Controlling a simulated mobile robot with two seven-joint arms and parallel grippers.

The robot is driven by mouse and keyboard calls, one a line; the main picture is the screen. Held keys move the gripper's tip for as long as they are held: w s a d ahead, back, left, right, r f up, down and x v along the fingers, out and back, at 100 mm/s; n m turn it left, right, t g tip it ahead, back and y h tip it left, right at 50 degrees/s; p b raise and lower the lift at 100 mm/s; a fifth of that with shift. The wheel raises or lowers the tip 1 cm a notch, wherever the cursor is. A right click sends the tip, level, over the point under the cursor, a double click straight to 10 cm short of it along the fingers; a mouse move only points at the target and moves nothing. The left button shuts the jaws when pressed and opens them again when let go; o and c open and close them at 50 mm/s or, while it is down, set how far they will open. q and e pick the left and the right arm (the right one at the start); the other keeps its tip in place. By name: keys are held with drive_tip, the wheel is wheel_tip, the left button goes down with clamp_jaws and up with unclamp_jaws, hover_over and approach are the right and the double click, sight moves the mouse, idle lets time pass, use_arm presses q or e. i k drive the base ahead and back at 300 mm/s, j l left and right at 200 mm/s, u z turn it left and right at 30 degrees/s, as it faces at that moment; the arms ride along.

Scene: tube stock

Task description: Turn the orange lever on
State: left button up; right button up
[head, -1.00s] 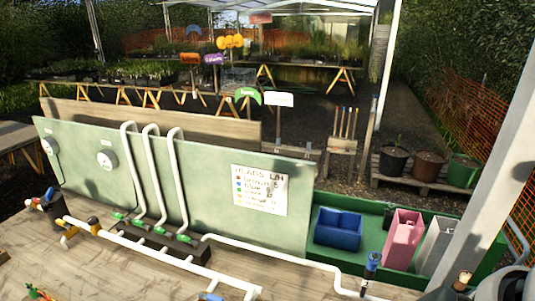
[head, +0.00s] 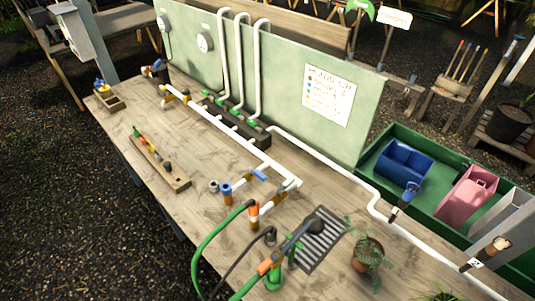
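No lever is plainly orange at this size. A small yellow-orange fitting (head: 186,98) sits on the white pipe at the back left of the wooden bench; whether it is a lever, and its setting, I cannot tell. An orange piece (head: 253,209) sits at the end of the green hose, beside the white pipe end near the middle. Another orange piece (head: 264,267) is on the hose by a dark nozzle-like part. Blue levers (head: 260,175) sit on the pipe branches. Neither of my grippers is in view.
A slatted grey grate (head: 320,238) and a potted plant (head: 367,254) stand at the bench front. A wooden rack (head: 160,165) lies left. A green tray (head: 375,150) with blue and pink bins is at right. A green panel (head: 290,75) with a sign backs the bench.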

sight(268, 263)
drive_tip(key=l+u, duration=0.5)
drive_tip(key=i+j+z, duration=0.2)
drive_tip(key=j+z, duration=0.8)
drive_tip(key=j, duration=0.2)
drive_tip(key=j+z, duration=0.45)
drive_tip(key=j, duration=0.2)
